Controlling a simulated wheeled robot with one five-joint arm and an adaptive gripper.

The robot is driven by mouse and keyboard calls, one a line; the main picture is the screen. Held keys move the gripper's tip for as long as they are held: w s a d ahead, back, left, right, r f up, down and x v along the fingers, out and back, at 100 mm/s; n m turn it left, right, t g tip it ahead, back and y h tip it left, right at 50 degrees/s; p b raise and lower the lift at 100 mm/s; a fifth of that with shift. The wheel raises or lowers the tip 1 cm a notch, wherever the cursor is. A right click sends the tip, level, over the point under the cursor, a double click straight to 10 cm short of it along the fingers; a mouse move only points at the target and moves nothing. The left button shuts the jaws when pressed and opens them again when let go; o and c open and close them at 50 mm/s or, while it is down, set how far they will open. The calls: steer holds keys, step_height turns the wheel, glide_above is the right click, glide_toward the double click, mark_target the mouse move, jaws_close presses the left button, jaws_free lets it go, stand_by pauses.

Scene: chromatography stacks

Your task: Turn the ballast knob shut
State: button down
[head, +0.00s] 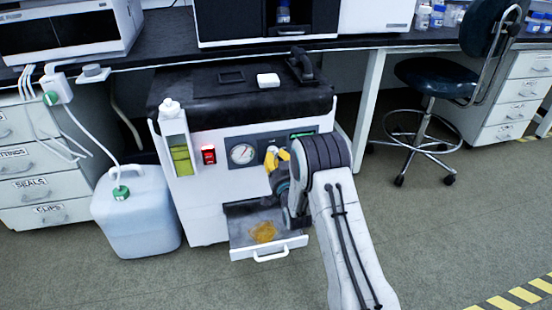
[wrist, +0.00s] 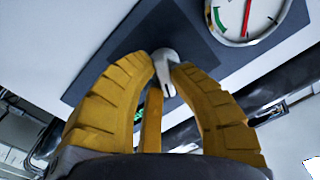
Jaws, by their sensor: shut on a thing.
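The ballast knob (wrist: 163,66) is a small pale grey lever-like knob on a dark panel of the pump front, seen in the wrist view. In the head view my gripper (head: 277,159) is at the pump's front panel, just right of the round gauge (head: 242,154). The fingers and my arm hide most of the knob there. The gauge also shows at the top right of the wrist view (wrist: 247,16), with a red needle.
The white pump (head: 205,190) with a black top stands under the bench. A lit red switch (head: 209,155) is left of the gauge. An open drawer (head: 270,250) with a brown stain juts out below my arm.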

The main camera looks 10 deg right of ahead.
steer(key=n, duration=0.5)
steer(key=shift+a+r, duration=0.1)
steer(key=shift+r, duration=0.05)
steer(key=shift+n, duration=0.4)
steer(key=c, duration=1.1)
jaws_free()
steer(key=shift+s, duration=0.4)
steer(key=s, duration=1.1)
